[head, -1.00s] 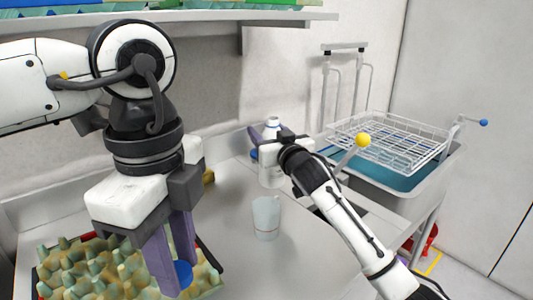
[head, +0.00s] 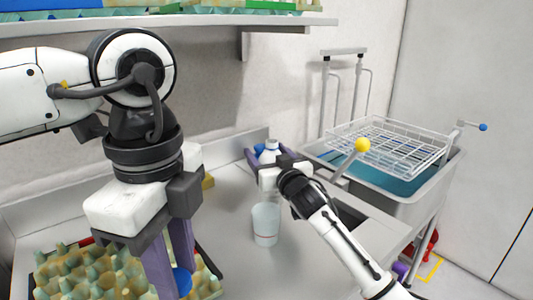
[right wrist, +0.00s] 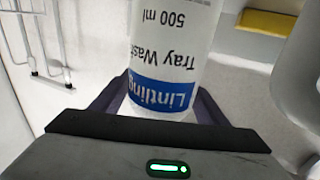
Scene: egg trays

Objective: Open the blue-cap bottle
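The white bottle (head: 270,154) is at the back of the counter with my right gripper (head: 270,160) around its upper body. In the right wrist view the bottle (right wrist: 177,50) sits between both fingers, its blue-and-white label upside down, and the gripper looks shut on it. The bottle's top shows pale, with no blue cap seen on it. My left gripper (head: 176,278) is in front at left, pointing down, with a round blue cap (head: 183,281) between its purple fingertips. The near finger hides part of the cap.
A translucent cup (head: 265,224) stands on the counter in front of the bottle. An egg tray (head: 85,272) lies below my left gripper. A sink with a wire rack (head: 390,145) is at right, a shelf (head: 190,22) above. A small blue thing (head: 258,148) shows beside the bottle.

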